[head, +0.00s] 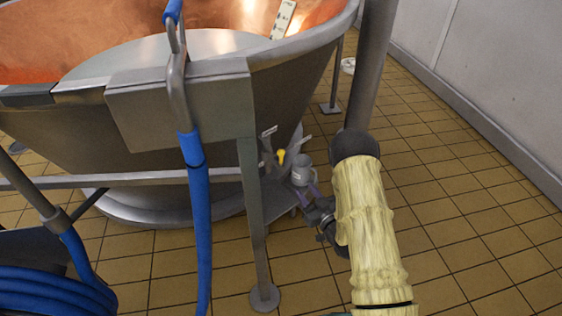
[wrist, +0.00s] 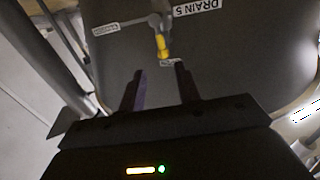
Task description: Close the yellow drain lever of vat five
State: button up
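The yellow drain lever (wrist: 162,45) shows in the wrist view below a grey pivot, under a plate reading DRAIN 5 (wrist: 197,8). Its tip points toward a small plate (wrist: 170,62) that I cannot read fully. A plate that seems to read CLOSED (wrist: 106,28) is to its left. In the head view the yellow lever (head: 281,157) shows low beside the vat (head: 190,170). My gripper (wrist: 161,84) is open and empty, its fingers apart and short of the lever's tip. In the head view my gripper is small and hard to make out.
A steel leg (head: 253,230) and a blue hose (head: 196,220) stand left of the lever. A coiled blue hose (head: 45,292) lies at the lower left. Tiled floor (head: 465,210) is clear at the right, up to a grey wall (head: 490,70).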

aim_at(282, 161)
jog(key=b+x, duration=0.6)
jog(key=x, duration=1)
jog(key=shift+w+a+f+b, duration=0.1)
jog(key=shift+w+b, duration=0.15)
jog(key=shift+b, duration=0.1)
jog(key=shift+w+a, duration=0.2)
jog(key=shift+w, duration=0.15)
grip_shut()
